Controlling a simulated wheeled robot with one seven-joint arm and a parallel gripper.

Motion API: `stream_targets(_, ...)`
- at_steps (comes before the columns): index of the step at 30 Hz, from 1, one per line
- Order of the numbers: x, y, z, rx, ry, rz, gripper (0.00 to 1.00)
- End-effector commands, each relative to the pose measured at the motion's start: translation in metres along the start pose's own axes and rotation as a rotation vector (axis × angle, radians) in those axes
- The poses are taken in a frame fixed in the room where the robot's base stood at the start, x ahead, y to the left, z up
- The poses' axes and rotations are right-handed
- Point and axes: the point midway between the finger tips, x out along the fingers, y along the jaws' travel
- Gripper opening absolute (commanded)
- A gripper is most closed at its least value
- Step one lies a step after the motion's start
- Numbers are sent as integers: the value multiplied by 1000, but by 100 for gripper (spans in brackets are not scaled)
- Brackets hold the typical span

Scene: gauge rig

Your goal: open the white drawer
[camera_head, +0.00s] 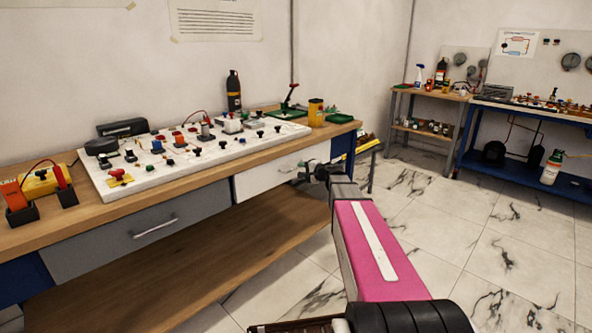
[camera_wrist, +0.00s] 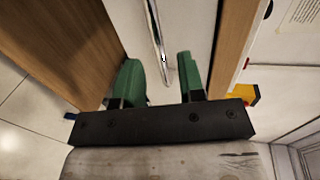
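The white drawer (camera_head: 262,182) is shut under the workbench top, right of a grey drawer. Its metal handle (camera_head: 291,168) shows just left of my gripper (camera_head: 315,168), which is at the drawer's right end. In the wrist view, the white drawer front (camera_wrist: 187,30) fills the middle and the handle (camera_wrist: 156,45) runs from the top edge down to the gap between the green fingertips. My gripper (camera_wrist: 160,75) is open, with a finger on each side of the handle's line. I cannot tell how far the fingertips are from the drawer front.
The grey drawer (camera_head: 140,236) has its own handle. The wooden bench top (camera_head: 225,175) overhangs the drawers and carries a white board (camera_head: 210,150) of components. A lower wooden shelf (camera_head: 180,260) lies below. The tiled floor (camera_head: 450,215) at right is clear.

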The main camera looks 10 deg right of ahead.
Motion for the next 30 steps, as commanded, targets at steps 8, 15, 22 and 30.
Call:
stream_targets(8, 40, 0, -1, 0, 0, 1, 36)
stream_targets(15, 49, 0, 0, 0, 1, 1, 36)
stream_targets(22, 48, 0, 0, 0, 1, 1, 30)
stream_targets(30, 48, 0, 0, 0, 1, 1, 0)
